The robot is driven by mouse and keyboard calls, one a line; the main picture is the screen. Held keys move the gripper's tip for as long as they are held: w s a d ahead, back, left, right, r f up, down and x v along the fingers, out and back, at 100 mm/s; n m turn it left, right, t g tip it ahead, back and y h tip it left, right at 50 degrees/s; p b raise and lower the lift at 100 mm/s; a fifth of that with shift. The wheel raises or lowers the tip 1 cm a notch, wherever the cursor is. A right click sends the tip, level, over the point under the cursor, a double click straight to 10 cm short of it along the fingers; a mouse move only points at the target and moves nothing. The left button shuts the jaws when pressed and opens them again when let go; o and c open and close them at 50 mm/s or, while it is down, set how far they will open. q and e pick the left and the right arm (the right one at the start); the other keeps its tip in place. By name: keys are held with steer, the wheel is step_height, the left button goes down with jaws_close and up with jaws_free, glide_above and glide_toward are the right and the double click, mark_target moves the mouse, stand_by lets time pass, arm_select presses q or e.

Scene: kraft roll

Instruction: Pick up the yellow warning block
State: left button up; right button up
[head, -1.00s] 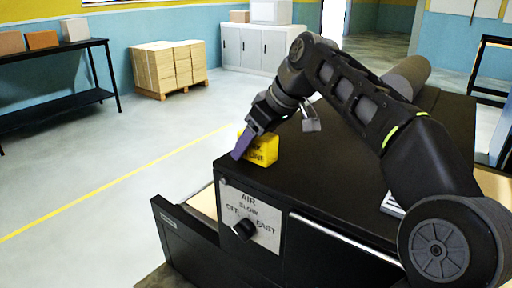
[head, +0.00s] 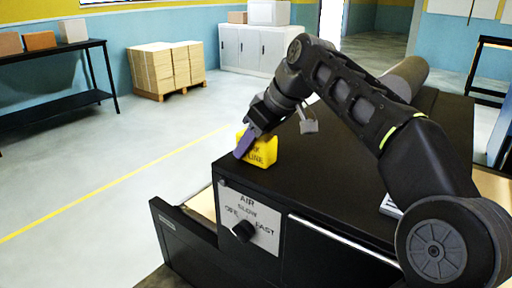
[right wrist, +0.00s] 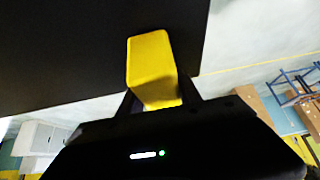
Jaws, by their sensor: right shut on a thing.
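The yellow warning block (head: 263,152) stands on the black top of the machine, at its far left corner in the head view. Dark lettering shows on its face, partly covered by my gripper. My right gripper (head: 246,143) is shut on the block, with a purple finger along its left side. In the right wrist view the block (right wrist: 151,68) sits between the two dark fingers (right wrist: 158,103). Whether it is touching the machine top or just clear of it, I cannot tell. My left gripper is not in view.
The black machine (head: 330,187) has an AIR dial (head: 243,231) on its front and an open drawer (head: 185,238) at the left. Boxes on a pallet (head: 166,68), a black shelf (head: 60,104) and white cabinets (head: 254,48) stand far back. The floor at left is clear.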

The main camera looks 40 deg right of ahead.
jaws_close()
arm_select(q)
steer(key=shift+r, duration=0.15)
arm_select(e)
steer(key=shift+r, duration=0.15)
